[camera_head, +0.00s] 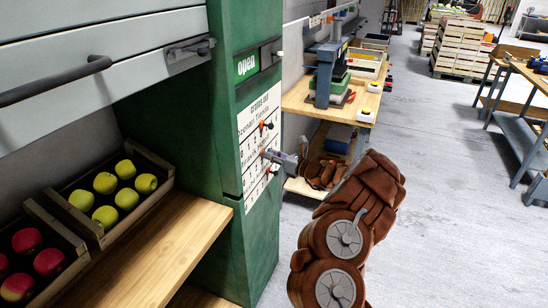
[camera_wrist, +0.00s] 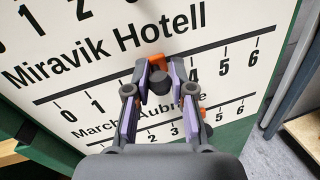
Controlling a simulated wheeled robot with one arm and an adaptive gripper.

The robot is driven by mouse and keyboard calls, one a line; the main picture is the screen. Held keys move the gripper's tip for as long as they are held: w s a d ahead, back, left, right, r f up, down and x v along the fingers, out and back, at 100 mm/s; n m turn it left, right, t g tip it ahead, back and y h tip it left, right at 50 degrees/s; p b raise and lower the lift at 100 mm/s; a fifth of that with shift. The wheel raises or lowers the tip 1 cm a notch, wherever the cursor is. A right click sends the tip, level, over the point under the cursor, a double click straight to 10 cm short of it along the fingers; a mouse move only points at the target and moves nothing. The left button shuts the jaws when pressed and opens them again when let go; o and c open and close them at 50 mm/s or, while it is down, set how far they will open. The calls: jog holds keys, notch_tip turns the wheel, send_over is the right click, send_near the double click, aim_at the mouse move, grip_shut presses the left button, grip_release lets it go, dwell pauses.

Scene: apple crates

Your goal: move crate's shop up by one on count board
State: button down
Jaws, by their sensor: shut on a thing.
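The count board (camera_head: 262,120) is a white panel on the side of a green cabinet, headed "crates out". In the wrist view the board (camera_wrist: 120,70) shows the line "Miravik Hotell" above a 0 to 6 scale. My gripper (camera_head: 268,154) is at the middle row. In the wrist view my gripper (camera_wrist: 160,80) is shut on a dark knob (camera_wrist: 160,83) with an orange part behind it, on the Miravik Hotell scale. The fingers hide the scale's 2 and 3. Other markers show on the row above (camera_head: 264,126) and the row below (camera_head: 273,169).
A crate of green apples (camera_head: 140,212) and a crate of red apples (camera_head: 70,278) stand on a wooden shelf at left. A grey raised shutter with a handle hangs above them. A workbench (camera_head: 300,100) stands behind the board.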

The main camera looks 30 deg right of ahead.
jog(key=c, duration=1)
grip_release()
jog(key=v, duration=1.2)
jog(key=shift+s+d, duration=0.1)
